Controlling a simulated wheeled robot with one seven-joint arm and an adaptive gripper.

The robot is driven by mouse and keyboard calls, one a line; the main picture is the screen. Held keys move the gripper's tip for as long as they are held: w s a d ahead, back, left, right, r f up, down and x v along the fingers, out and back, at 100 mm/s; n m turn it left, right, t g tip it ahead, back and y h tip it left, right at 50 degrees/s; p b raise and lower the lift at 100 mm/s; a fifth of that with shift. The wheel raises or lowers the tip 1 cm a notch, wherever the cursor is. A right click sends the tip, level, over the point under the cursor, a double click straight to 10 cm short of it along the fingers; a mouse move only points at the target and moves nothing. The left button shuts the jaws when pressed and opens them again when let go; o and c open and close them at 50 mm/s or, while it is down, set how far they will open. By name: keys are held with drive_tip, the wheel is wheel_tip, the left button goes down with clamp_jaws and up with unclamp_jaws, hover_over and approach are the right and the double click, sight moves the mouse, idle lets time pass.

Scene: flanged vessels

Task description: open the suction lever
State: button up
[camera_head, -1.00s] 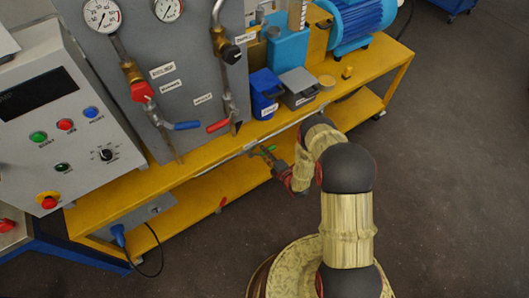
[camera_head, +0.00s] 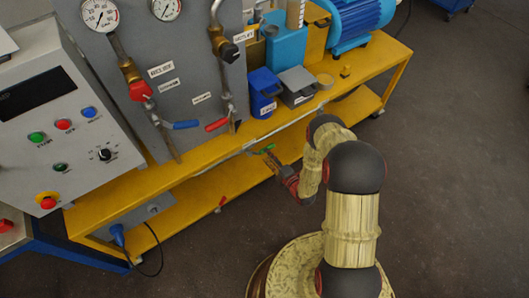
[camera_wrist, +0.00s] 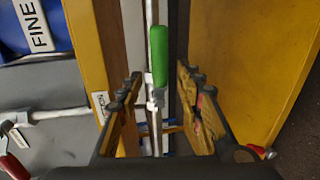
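The green lever (camera_wrist: 158,52) stands lengthwise near the middle of the wrist view, on a silver pipe. A small white label (camera_wrist: 99,101) beside it is partly hidden by my left finger, so I cannot read it fully. My gripper (camera_wrist: 158,84) is open, with one finger on each side of the lever's line and visible gaps to both. I see no finger contact with the lever. In the head view the green lever (camera_head: 263,149) shows small below the yellow bench's front edge, with my gripper (camera_head: 271,160) close by it.
The yellow bench (camera_head: 110,206) carries a grey panel with a blue lever (camera_head: 186,124) and a red lever (camera_head: 216,125). A blue container (camera_head: 263,92) and a blue motor (camera_head: 357,24) stand farther right. The bench's lower shelf runs below my gripper. Dark floor at right is free.

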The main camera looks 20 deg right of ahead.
drive_tip(key=v, duration=0.7)
idle(0.5)
